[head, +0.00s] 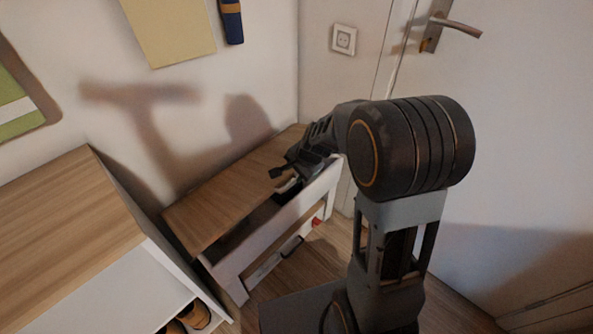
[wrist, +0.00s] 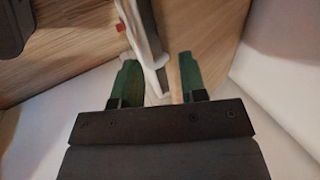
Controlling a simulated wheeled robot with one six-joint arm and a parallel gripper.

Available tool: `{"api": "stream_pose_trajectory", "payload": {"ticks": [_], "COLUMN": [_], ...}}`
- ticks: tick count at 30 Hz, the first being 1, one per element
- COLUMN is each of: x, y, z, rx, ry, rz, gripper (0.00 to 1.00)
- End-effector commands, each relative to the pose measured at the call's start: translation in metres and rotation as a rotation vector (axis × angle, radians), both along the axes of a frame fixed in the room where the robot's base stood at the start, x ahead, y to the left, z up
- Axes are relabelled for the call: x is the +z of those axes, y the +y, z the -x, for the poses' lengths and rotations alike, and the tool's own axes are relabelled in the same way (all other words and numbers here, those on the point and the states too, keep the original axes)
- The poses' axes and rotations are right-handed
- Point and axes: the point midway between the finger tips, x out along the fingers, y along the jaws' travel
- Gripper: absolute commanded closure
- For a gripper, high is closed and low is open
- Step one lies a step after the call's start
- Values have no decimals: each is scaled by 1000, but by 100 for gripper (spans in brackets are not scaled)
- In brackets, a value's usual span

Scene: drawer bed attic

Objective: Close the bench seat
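The bench (head: 232,277) stands against the wall, with a white frame and a wooden seat (head: 230,190). A dark gap shows between the seat's front edge and the white front rail, so the seat does not lie flush there. My gripper (head: 280,177) is over the front part of the seat, near the right end, and my arm hides that corner. In the wrist view my gripper (wrist: 160,78) has its two green-padded fingers apart. A white rail (wrist: 147,45) with a dark strip runs between them. Whether the fingers touch anything is unclear.
A wood-topped shoe cabinet (head: 60,220) with shoes (head: 195,316) inside stands close to the bench's left end. A white door (head: 500,150) with a metal handle is on the right. Some wooden floor (head: 335,247) is free in front of the bench.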

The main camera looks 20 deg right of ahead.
Motion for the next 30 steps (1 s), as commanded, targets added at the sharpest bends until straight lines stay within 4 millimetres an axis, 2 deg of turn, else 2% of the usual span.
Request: {"api": "stream_pose_trajectory", "payload": {"ticks": [5, 21, 30], "x": [10, 102, 124], "y": [-2, -23, -28], "z": [2, 38, 48], "rx": [-2, -1, 0], "ry": [-2, -3, 0], "rz": [0, 1, 0], "gripper": [61, 61, 61]}}
